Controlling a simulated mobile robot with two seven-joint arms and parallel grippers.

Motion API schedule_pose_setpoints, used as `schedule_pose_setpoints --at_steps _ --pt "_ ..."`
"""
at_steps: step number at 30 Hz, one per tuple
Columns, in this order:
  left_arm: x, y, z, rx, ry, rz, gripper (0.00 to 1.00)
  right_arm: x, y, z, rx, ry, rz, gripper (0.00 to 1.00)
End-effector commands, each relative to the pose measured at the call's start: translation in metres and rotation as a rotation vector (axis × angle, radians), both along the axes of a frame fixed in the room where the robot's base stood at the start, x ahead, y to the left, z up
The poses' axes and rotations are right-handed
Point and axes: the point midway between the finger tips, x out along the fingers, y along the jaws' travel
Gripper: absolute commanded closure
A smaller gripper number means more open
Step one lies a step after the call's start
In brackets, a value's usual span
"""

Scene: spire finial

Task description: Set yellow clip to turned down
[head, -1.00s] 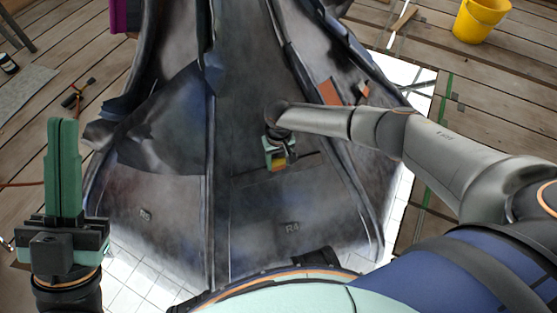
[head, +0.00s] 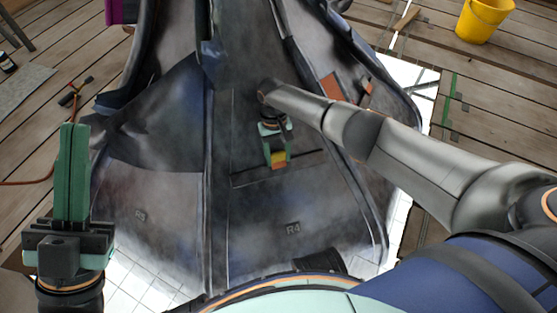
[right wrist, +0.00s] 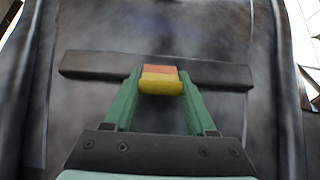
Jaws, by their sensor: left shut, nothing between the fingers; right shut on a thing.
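The yellow clip (head: 278,157) is a small block with an orange-red part, on the dark spire panel above the R4 mark. In the right wrist view the yellow clip (right wrist: 161,83) sits between the fingertips, its orange-red part on the far side, in front of a dark horizontal bar (right wrist: 90,66). My right gripper (head: 277,160) is shut on the clip, with a green finger on each side of it. My left gripper (head: 72,130) points up at the left, shut and empty, away from the spire. How the clip joins the bar is hidden.
The grey spire (head: 150,205) with raised ribs fills the middle. An orange-red patch (head: 332,87) and a small orange piece (head: 367,88) are on its right side. A yellow bucket (head: 482,18) stands on the plank deck at the top right.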

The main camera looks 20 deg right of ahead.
Motion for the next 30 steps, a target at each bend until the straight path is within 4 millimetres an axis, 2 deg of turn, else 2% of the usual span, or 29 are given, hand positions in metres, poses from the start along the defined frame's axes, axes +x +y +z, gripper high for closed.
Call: schedule_pose_setpoints --at_steps 3,13,14,22,30 --pt "-0.0005 -0.0019 -0.0077 0.005 0.002 -0.002 1.0 0.0035 -0.0018 -0.0001 0.0 0.012 0.0 1.0" --pt "-0.0004 -0.002 -0.007 0.005 0.004 -0.002 1.0 0.0016 -0.0014 0.0015 0.002 0.024 0.002 0.99" --pt "-0.0004 -0.0019 -0.007 0.005 0.004 -0.002 1.0 0.0015 -0.0014 0.0015 0.002 0.024 0.002 0.43" --pt "0.0002 -0.0009 -0.0067 0.002 0.003 0.003 1.0 0.0003 -0.0005 0.0006 0.003 0.027 0.002 0.14" --pt "0.0005 -0.0001 -0.0052 0.001 0.002 0.005 1.0 0.0003 0.0002 0.0022 0.004 0.028 0.002 0.14"
